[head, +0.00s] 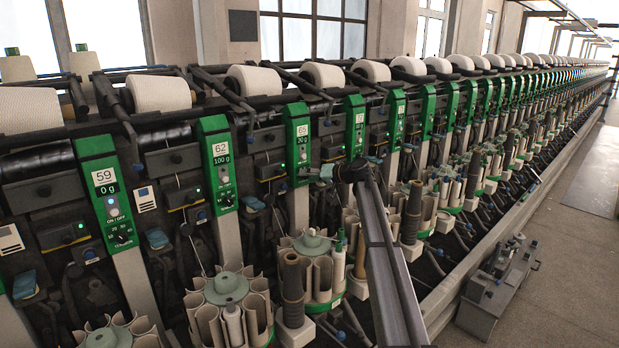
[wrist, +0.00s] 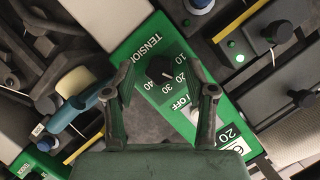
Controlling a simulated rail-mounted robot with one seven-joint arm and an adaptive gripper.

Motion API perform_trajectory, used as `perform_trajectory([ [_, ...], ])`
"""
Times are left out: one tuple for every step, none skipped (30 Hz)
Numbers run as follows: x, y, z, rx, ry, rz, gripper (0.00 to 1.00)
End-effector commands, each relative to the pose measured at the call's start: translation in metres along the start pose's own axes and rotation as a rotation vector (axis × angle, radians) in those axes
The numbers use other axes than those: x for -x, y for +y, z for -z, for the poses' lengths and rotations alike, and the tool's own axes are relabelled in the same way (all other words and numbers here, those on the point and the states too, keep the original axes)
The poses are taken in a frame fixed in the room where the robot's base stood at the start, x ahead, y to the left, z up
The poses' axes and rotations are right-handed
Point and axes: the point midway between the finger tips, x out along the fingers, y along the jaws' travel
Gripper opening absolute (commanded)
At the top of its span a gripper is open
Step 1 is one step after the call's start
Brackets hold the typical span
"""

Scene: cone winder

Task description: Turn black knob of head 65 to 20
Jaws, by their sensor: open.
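The green panel of head 65 (head: 298,140) stands left of centre in the head view, its number plate above a small display. In the wrist view the panel fills the middle and is seen rotated. Its black tension knob (wrist: 160,69) sits among the marks 10, 20, 30 and 40. I cannot tell for sure which mark the knob points to. The display (wrist: 228,132) partly shows and reads 20. My gripper (wrist: 168,80) is open, with one finger on each side of the knob in the picture; contact is not visible. In the head view my gripper (head: 325,173) is beside the panel's lower part.
Neighbouring green panels, head 62 (head: 217,160) and head 59 (head: 107,190), stand to the left, with more to the right. Yarn cones (head: 255,80) line the top. Bobbin holders (head: 312,258) stand below.

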Motion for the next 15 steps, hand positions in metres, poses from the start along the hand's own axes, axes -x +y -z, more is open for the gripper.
perform_trajectory([
  [0.004, 0.000, 0.000, 0.000, 0.001, 0.000, 0.56],
  [0.006, 0.000, 0.000, 0.000, 0.001, -0.001, 0.56],
  [0.010, 0.000, -0.001, 0.000, 0.001, -0.001, 0.56],
  [0.014, 0.000, -0.001, 0.000, 0.001, -0.001, 0.56],
  [0.019, 0.000, -0.001, 0.000, 0.001, -0.001, 0.56],
  [0.025, 0.000, -0.001, 0.000, 0.001, -0.001, 0.56],
  [0.031, 0.000, -0.001, 0.000, 0.001, -0.001, 0.56],
  [0.037, 0.000, -0.001, 0.000, 0.002, -0.001, 0.56],
  [0.045, -0.001, -0.001, 0.000, 0.002, -0.002, 0.56],
  [0.051, -0.001, -0.001, 0.001, 0.002, -0.001, 0.56],
  [0.057, -0.001, -0.001, 0.001, 0.002, -0.001, 0.56],
  [0.065, -0.001, -0.001, 0.000, 0.002, -0.001, 0.56],
  [0.071, -0.001, -0.001, 0.000, 0.002, -0.001, 0.56],
  [0.076, -0.001, -0.001, 0.000, 0.003, -0.001, 0.56],
  [0.083, -0.001, -0.001, 0.000, 0.002, -0.001, 0.56],
])
